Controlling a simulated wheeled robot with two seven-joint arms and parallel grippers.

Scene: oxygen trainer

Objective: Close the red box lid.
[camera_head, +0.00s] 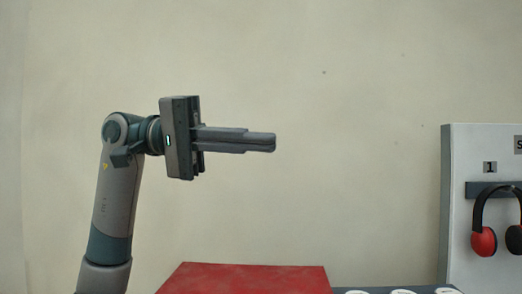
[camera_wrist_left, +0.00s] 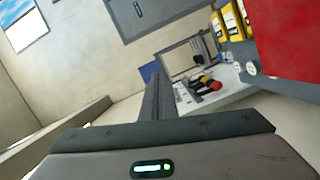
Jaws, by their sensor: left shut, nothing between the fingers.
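The red lid (camera_head: 245,279) shows as a flat red panel at the bottom edge of the head view; its lower part is cut off. A large red panel (camera_wrist_left: 288,38), seemingly the same lid, fills the upper right corner of the left wrist view. I cannot tell the lid's angle, and the box body is not clearly visible. My left gripper (camera_head: 274,142) is shut and empty, held level above the lid and pointing right, apart from it. Its closed fingers also show in the left wrist view (camera_wrist_left: 154,84). My right gripper is in neither view.
A white panel (camera_head: 456,215) at the right carries black and red headphones (camera_head: 484,240). A dark surface with white round parts (camera_head: 402,292) lies right of the lid. Yellow items (camera_wrist_left: 228,22) stand beside the red panel in the wrist view. The air around my left gripper is clear.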

